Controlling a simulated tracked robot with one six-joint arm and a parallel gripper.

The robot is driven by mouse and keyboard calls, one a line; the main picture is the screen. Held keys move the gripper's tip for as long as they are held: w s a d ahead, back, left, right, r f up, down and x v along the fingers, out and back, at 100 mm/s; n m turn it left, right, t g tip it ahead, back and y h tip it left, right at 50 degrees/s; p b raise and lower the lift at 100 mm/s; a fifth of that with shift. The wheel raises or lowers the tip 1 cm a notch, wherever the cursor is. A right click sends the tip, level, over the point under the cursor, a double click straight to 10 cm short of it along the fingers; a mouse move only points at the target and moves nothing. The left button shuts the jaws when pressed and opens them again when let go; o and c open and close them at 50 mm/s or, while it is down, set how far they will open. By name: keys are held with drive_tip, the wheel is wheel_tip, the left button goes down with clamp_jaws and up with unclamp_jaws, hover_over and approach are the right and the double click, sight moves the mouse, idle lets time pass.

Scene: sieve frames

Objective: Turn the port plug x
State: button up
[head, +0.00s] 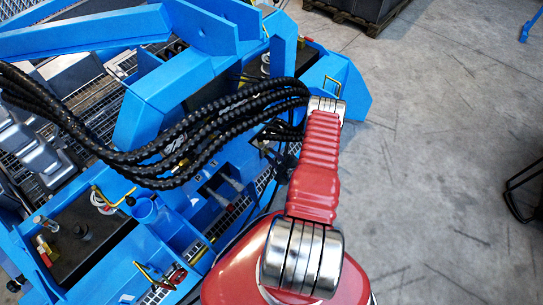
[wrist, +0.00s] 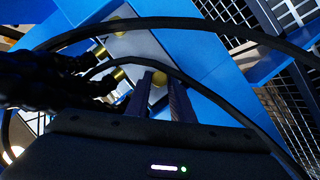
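In the head view, my red arm hides most of the area by the gripper, and the plug cannot be made out.
Brass hose fittings (wrist: 101,50) sit close to the left of the plug. Thin black hoses (wrist: 215,88) cross over the gripper in the wrist view. Thick black hoses (head: 180,150) run across the blue machine (head: 145,105).

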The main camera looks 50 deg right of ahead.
clamp_jaws()
drive_tip(key=shift+m, duration=0.3)
drive_tip(key=shift+d+m+g+y, duration=0.15)
drive_tip(key=shift+d+m+y, duration=0.1)
drive_tip(key=shift+m+y, duration=1.15)
drive_tip(key=shift+d+m+g+y, duration=0.25)
drive_tip(key=shift+m+y, duration=0.7)
drive_tip(key=shift+m, duration=0.9)
drive_tip(key=shift+d+m+g+y, duration=0.1)
drive_tip(key=shift+d+m+y, duration=0.2)
drive_tip(key=shift+m+y, duration=1.1)
drive_tip(key=shift+m+h, duration=0.25)
drive_tip(key=shift+m, duration=0.1)
drive_tip(key=o, duration=0.5)
unclamp_jaws()
drive_tip(key=shift+r, duration=0.1)
